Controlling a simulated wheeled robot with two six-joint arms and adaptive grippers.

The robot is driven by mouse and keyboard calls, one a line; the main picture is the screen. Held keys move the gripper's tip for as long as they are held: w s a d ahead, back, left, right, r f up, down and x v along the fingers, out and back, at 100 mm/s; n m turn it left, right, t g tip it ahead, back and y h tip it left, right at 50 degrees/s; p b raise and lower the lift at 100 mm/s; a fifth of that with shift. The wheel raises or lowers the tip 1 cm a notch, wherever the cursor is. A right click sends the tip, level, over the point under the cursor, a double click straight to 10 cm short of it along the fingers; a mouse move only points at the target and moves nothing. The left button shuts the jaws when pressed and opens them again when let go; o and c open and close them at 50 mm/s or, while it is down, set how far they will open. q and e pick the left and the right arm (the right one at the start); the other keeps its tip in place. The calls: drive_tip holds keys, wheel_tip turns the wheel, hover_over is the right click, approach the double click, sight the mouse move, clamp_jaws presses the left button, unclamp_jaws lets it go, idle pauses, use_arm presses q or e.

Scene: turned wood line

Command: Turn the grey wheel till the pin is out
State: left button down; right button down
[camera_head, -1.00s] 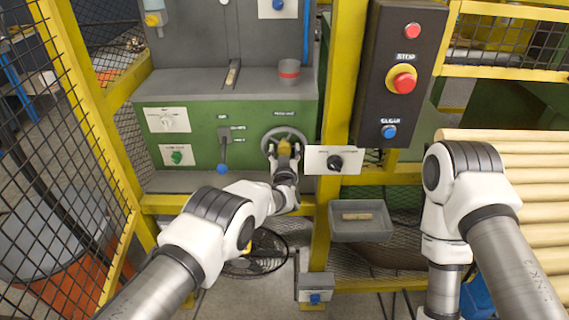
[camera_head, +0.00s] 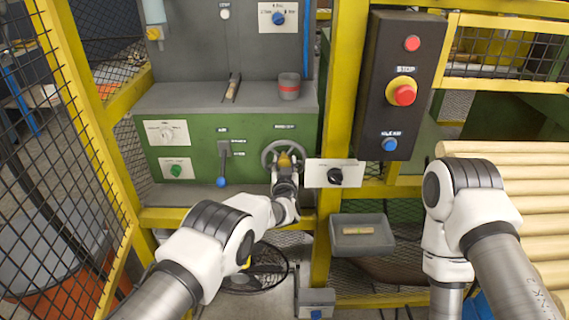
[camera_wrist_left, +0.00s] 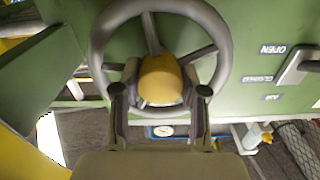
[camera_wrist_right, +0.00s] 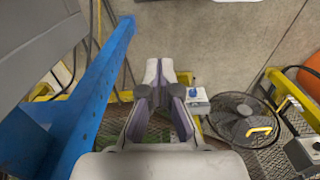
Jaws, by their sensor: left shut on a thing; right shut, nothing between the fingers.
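The grey wheel (camera_head: 266,151) stands on the green front of the machine, with a yellow hub (camera_wrist_left: 161,78) at its middle. Its rim (camera_wrist_left: 97,45) and spokes show large in the left wrist view. My left gripper (camera_head: 285,168) is shut on the wheel at its hub, one finger on each side of the yellow part. A small wooden piece (camera_head: 232,88) lies in a dark slot on the grey shelf above; I cannot tell whether it is the pin. My right gripper (camera_wrist_right: 167,75) is shut and empty, low down and away from the wheel.
A lever with a blue knob (camera_head: 222,182) hangs left of the wheel. A white plate with a black knob (camera_head: 334,175) is close on its right. A grey tray (camera_head: 362,247) holds another wooden piece. A dark panel carries a red stop button (camera_head: 404,95). A fan (camera_wrist_right: 240,118) stands low.

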use_arm(q)
drive_tip(key=c, duration=0.6)
unclamp_jaws()
drive_tip(key=shift+w+f, duration=0.1)
